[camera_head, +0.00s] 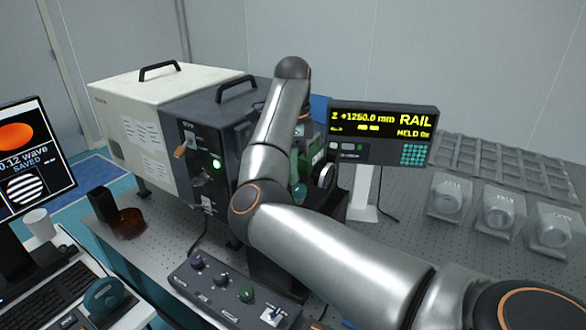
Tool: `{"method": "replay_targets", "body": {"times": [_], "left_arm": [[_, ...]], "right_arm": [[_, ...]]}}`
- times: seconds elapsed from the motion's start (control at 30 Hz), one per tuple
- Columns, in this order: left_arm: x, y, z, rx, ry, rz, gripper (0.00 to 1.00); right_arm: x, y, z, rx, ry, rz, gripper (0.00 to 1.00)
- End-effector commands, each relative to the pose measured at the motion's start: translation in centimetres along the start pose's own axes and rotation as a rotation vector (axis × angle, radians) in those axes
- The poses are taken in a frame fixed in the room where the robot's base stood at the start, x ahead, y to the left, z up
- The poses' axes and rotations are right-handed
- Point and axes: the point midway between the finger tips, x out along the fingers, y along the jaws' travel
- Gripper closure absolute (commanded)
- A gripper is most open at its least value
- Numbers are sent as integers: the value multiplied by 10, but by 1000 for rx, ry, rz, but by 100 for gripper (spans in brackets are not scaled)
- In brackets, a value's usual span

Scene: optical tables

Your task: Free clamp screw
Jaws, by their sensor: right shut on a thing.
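My right arm reaches in from the lower right and bends up and over a green-bodied unit (316,150) beside the dark instrument box. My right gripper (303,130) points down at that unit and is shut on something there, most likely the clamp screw. Its fingertips and the held part are mostly hidden behind my own forearm. A small teal knob (298,193) shows just below, and a round silver-faced part (327,176) shows to its right. My left gripper is not in view.
A display (380,135) reading "RAIL", "+1250.0 mm" and "HELD" stands behind. A control box (235,285) with coloured knobs is in front. Several grey holders (497,212) stand at right. A monitor (30,150), a brown dish (128,224) and a keyboard (50,300) are at left.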

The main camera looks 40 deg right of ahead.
Motion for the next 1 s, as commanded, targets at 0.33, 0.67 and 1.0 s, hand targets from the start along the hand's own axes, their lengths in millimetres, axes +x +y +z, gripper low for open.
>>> {"method": "replay_targets", "body": {"times": [0.33, 0.67, 1.0], "left_arm": [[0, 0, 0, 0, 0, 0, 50], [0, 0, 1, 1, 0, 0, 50], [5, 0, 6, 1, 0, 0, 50]], "right_arm": [[0, 0, 0, 0, 0, 0, 100], [0, 0, 0, 22, -1, 0, 100], [0, 0, 1, 208, -3, 0, 100]]}}
